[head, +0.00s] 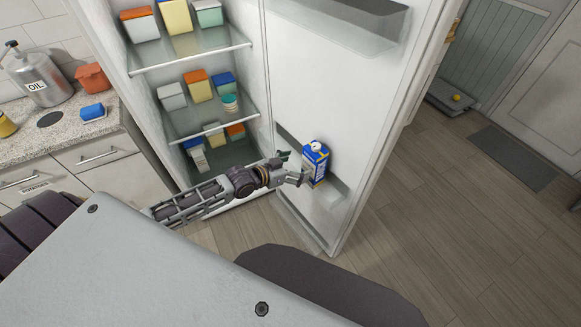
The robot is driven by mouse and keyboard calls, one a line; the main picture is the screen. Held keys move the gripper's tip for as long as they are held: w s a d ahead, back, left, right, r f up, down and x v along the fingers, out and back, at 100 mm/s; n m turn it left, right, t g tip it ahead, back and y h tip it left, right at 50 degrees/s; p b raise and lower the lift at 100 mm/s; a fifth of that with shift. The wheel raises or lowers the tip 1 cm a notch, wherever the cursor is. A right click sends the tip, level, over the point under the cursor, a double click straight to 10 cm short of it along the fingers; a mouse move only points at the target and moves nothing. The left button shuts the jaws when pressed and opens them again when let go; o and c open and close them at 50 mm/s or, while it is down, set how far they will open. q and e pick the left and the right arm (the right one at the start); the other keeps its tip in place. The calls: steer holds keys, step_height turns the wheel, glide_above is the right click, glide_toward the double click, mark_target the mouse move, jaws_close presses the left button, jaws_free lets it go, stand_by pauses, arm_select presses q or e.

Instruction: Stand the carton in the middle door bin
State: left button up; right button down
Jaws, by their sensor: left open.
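The carton (316,165) is blue with yellow and white parts and a white cap. It stands roughly upright at the middle door bin (340,192) on the inside of the open fridge door. Its base is hidden, so I cannot tell whether it rests on the bin floor. My left gripper (294,168) is open, with its fingers spread at the carton's left side. One fingertip is close to the carton's lower left edge; I cannot tell whether they touch. My right gripper is not in view.
The open fridge (190,50) has glass shelves holding several boxes and tubs. An upper door bin (350,38) and a lower door bin (300,226) flank the middle one. A counter (60,130) with an oil can (42,80) stands left.

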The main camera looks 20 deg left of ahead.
arm_select(q)
steer(key=shift+v, duration=1.25)
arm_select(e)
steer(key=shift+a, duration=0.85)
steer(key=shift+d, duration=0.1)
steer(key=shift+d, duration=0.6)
